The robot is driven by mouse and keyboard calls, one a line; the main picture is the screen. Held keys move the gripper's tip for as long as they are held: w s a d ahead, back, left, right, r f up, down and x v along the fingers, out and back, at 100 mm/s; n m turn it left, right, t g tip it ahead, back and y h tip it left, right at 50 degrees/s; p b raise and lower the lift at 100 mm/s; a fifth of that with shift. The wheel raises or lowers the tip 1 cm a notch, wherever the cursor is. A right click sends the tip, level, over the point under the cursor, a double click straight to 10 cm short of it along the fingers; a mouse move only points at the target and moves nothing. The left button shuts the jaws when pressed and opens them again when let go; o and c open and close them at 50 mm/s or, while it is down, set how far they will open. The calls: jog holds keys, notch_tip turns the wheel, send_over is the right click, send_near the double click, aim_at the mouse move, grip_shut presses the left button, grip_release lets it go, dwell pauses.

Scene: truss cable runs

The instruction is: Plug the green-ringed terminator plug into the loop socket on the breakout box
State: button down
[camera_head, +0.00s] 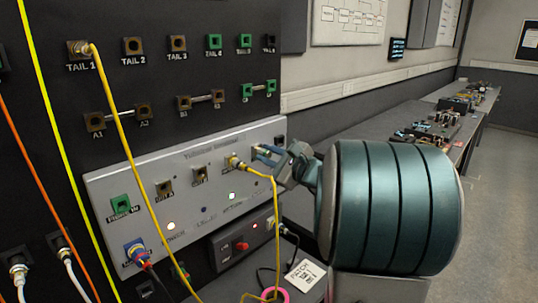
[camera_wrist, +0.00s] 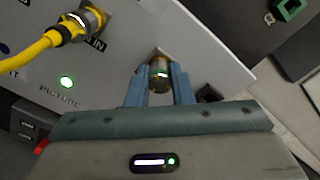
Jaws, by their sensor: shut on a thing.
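My gripper (camera_head: 264,154) is at the right end of the grey breakout box (camera_head: 190,205), just right of the yellow-cabled plug (camera_head: 235,163). In the wrist view, its two blue fingers (camera_wrist: 160,72) are shut on a brass terminator plug (camera_wrist: 160,80) with a thin green ring. The plug points at the box face, with its front end close to or at the panel. The loop socket is hidden behind the plug and fingers, so I cannot tell whether the plug is in it.
A yellow cable hangs from the plug beside my gripper, which also shows in the wrist view (camera_wrist: 60,35). Another yellow cable (camera_head: 125,150) crosses the box from TAIL 1. A dark box with a red button (camera_head: 242,246) sits below. A bench (camera_head: 430,130) runs behind my arm.

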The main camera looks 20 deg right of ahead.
jog(key=shift+w+r, duration=0.1)
jog(key=shift+r, duration=0.05)
jog(key=shift+a+r+m+p, duration=0.1)
jog(key=shift+m+p, duration=0.65)
jog(key=shift+m, duration=0.65)
jog(key=shift+w+r+m+p, duration=0.1)
jog(key=shift+m+p, duration=0.4)
jog(key=shift+m, duration=0.1)
jog(key=shift+m+p, duration=0.4)
jog(key=shift+m, duration=0.4)
jog(key=c, duration=1.5)
grip_release()
jog(key=shift+w, duration=0.1)
jog(key=o, duration=0.3)
jog(key=shift+w+a+f, duration=0.1)
jog(key=shift+w+f, duration=0.05)
jog(key=shift+f, duration=0.05)
